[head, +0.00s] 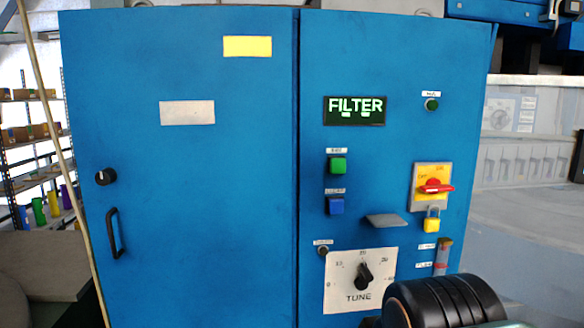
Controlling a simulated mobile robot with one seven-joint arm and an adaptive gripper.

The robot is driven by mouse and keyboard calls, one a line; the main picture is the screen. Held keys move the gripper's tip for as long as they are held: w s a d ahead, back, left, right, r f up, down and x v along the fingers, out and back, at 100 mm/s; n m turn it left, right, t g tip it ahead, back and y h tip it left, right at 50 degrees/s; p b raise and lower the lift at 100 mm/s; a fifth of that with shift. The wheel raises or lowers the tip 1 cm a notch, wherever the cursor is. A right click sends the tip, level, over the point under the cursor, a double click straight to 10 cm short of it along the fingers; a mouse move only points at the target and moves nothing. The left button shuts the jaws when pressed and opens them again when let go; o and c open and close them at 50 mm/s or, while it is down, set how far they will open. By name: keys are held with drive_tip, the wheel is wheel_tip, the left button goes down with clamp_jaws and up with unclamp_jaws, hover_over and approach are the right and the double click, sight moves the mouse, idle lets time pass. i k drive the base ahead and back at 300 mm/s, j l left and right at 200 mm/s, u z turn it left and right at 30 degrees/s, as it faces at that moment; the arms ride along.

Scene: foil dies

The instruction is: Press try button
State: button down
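A blue cabinet (235,250) fills most of the head view. A small dark round knob or button (323,251) sits lower, also under a label. The labels are too small to read surely, so I cannot tell which one is the try button. A black ridged part of my arm shows at the bottom right, in front of the panel. My gripper's fingers are not in view.
A lit display (354,111) reads FILTER. A TUNE dial (363,277), a red-handled switch (434,187), a yellow padlock (432,222) and a jutting grey plate (386,220) are on the panel. The left door has a black handle (114,233). Shelves (35,150) stand at left.

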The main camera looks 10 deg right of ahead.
sight(338, 165)
drive_tip(key=i+j+z, duration=0.1)
drive_tip(key=j+z, duration=0.7)
drive_tip(key=j, duration=0.15)
drive_tip(key=j+z, duration=0.4)
drive_tip(key=j, duration=0.15)
drive_tip(key=i+j, duration=0.2)
drive_tip(key=i, duration=0.15)
drive_tip(key=k+l, duration=0.2)
drive_tip(key=k, duration=0.15)
drive_tip(key=i+j, duration=0.2)
